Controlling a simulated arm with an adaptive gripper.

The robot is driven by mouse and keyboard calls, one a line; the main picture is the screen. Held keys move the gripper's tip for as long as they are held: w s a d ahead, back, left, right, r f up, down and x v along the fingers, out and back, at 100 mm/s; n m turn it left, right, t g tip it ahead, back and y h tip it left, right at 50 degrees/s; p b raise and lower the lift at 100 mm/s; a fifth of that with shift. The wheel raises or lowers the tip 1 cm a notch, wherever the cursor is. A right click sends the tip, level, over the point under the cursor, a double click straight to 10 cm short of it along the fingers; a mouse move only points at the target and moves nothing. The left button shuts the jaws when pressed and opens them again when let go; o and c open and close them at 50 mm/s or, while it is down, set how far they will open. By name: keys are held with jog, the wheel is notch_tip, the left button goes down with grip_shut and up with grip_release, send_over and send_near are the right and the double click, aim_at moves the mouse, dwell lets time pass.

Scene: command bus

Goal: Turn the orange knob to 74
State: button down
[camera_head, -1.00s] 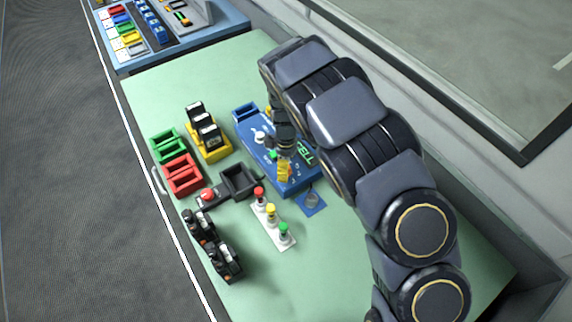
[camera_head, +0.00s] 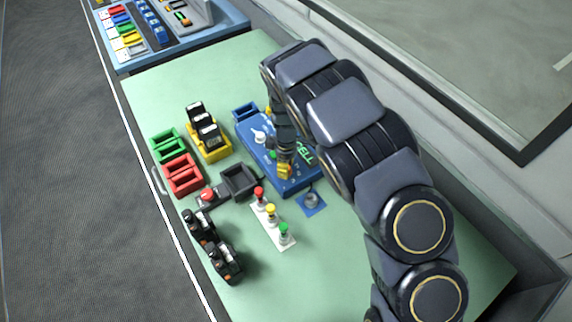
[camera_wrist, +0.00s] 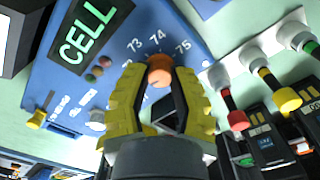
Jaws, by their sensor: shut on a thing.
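The orange knob (camera_wrist: 160,70) is between my yellow fingertips in the wrist view, with the printed numbers 73, 74 and 75 in an arc just beyond it. The 74 is almost straight above the knob in that view. No pointer mark on the knob is clear, so I cannot tell its exact setting. My gripper (camera_wrist: 159,76) is shut on the knob. In the head view, my gripper (camera_head: 284,172) is over the near part of the blue panel (camera_head: 295,190) and hides the knob. The panel's display (camera_wrist: 93,31) reads CELL in green.
A white strip with red, yellow and green buttons (camera_head: 271,226) stands close by. A dark open box (camera_head: 239,181), red bin (camera_head: 183,175), green bin (camera_head: 168,145) and yellow holder (camera_head: 207,140) stand left. The green table (camera_head: 330,260) is clear in front.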

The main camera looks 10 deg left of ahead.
jog(key=m, duration=0.6)
jog(key=shift+m, duration=0.4)
jog(key=m, duration=1.2)
jog(key=shift+m, duration=0.4)
jog(key=m, duration=0.6)
jog(key=c, duration=0.8)
grip_release()
